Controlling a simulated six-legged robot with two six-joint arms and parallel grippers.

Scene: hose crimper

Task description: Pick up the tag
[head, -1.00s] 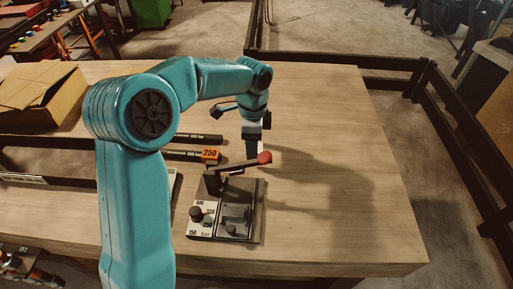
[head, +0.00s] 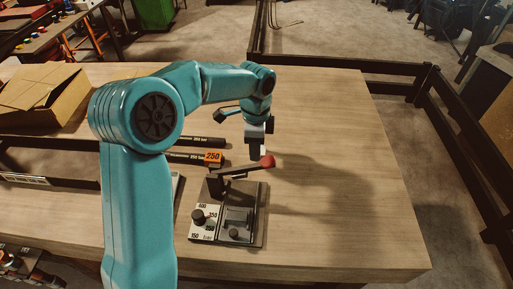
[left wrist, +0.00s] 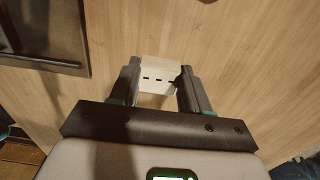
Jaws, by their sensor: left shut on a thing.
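In the head view my left gripper (head: 257,140) points down over the table, just behind the red-knobbed lever of the crimper. The tag is hard to make out there. My right gripper is in neither view.
The hose crimper (head: 262,215), with a dial, stands on the wooden table (head: 350,170), its red knob (head: 268,161) close to my gripper. Black hoses, one with an orange 250 label (head: 213,158), lie left. A cardboard box (head: 40,90) stands far left. The table's right side is clear.

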